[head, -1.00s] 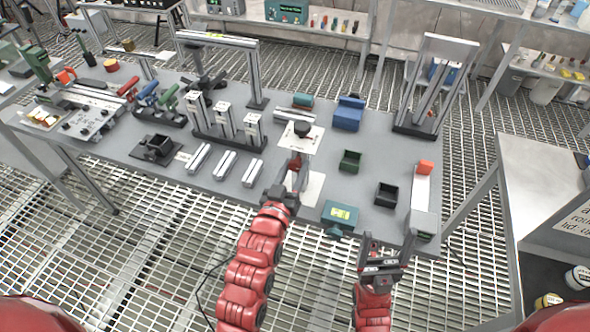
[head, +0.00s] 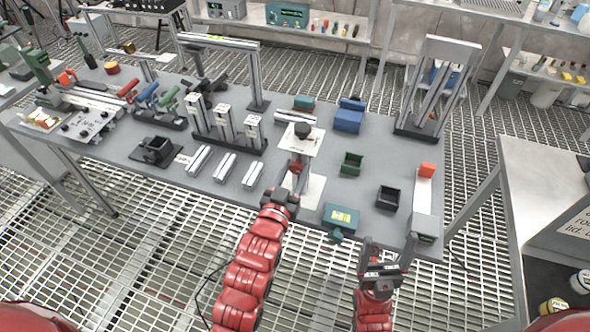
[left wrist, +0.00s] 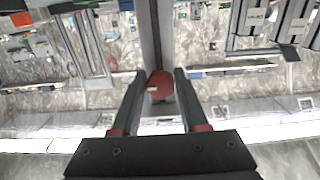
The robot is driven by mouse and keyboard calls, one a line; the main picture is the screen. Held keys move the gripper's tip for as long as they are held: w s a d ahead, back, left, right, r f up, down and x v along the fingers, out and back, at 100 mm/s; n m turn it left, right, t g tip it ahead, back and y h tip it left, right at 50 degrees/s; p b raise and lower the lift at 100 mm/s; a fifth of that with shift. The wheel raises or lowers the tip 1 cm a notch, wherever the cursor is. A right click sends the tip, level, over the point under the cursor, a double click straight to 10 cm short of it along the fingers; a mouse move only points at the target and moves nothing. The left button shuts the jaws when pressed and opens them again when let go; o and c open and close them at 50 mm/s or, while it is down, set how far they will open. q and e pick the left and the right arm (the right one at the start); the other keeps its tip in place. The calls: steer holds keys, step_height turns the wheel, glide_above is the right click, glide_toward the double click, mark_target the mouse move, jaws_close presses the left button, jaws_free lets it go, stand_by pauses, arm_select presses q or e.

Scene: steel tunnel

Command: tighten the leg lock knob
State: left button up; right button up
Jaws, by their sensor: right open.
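A stand with a white top plate (head: 313,142), a dark round part on top and a white base plate (head: 313,190) is at the table's front middle. In the left wrist view a red knob (left wrist: 160,86) sits in front of a dark upright leg (left wrist: 158,30). My left gripper (head: 297,166) is at the stand, between the two plates. My right gripper (head: 387,252) is open and empty at the table's front edge.
A teal box (head: 341,215) is right of the stand's base. Aluminium bars (head: 224,166) lie to the left, with upright posts (head: 226,122) behind.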

mark_target(295, 172)
arm_select(q)
steer(key=o, duration=0.4)
steer(key=shift+s+a+f, duration=0.1)
steer(key=shift+s+a, duration=0.05)
steer(key=shift+s, duration=0.3)
steer(key=v, duration=0.4)
steer(key=shift+s+a, duration=0.1)
steer(key=shift+s, duration=0.25)
steer(key=p+v, duration=0.6)
steer(key=v, duration=0.5)
steer(key=shift+s, duration=0.35)
steer(key=shift+a+r, duration=0.15)
steer(key=shift+r, duration=0.05)
